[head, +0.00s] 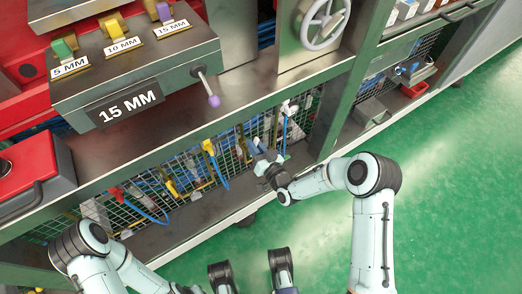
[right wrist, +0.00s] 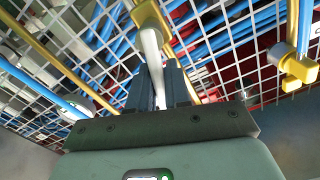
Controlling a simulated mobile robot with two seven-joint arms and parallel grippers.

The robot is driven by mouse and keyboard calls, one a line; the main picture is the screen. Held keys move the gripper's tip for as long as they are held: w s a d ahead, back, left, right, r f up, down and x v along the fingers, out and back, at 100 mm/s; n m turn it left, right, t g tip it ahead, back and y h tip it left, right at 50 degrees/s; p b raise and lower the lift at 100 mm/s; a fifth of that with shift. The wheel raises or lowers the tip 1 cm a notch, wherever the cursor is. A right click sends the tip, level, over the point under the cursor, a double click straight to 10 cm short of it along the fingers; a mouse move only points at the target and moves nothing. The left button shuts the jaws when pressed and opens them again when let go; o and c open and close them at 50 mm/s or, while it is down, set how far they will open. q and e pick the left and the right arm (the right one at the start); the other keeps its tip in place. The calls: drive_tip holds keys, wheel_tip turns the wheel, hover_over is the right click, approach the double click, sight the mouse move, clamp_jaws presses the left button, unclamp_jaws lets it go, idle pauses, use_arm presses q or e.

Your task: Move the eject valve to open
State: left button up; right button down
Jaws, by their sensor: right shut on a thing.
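My right gripper (head: 259,150) is at the mesh panel under the machine bench, and its fingers also show in the right wrist view (right wrist: 160,84). It is shut on a pale valve lever (right wrist: 152,48) that runs from a yellow fitting (right wrist: 146,13) in front of the mesh. I read no label on this valve, so the pictures do not confirm by name that it is the eject valve. In the head view the gripper hides most of the held lever. My left arm shows at the lower left, but its gripper is out of view.
Another yellow valve (right wrist: 299,68) is to the right in the right wrist view. In the head view, a yellow-handled valve (head: 208,148), a red-handled one (head: 117,193) and a white one (head: 288,107) line the mesh. Blue hoses run behind it. Green floor (head: 450,180) is free at the right.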

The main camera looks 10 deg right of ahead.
drive_tip(key=shift+s+a+n, duration=0.1)
drive_tip(key=shift+a+n, duration=0.05)
drive_tip(key=shift+n, duration=0.15)
drive_tip(key=n, duration=0.1)
drive_tip(key=a+n, duration=0.1)
drive_tip(key=shift+s+n, duration=0.2)
drive_tip(key=shift+n, duration=0.2)
drive_tip(key=c, duration=1)
unclamp_jaws()
drive_tip(key=shift+r, duration=0.1)
use_arm(q)
drive_tip(key=w+d+r+t+p, duration=0.1)
drive_tip(key=w+r+t, duration=0.3)
drive_tip(key=w, duration=0.8)
drive_tip(key=shift+d+r+m+p, duration=0.25)
drive_tip(key=shift+r+m+p, duration=0.15)
drive_tip(key=shift+r+p, duration=0.45)
use_arm(e)
drive_tip(key=v, duration=1.3)
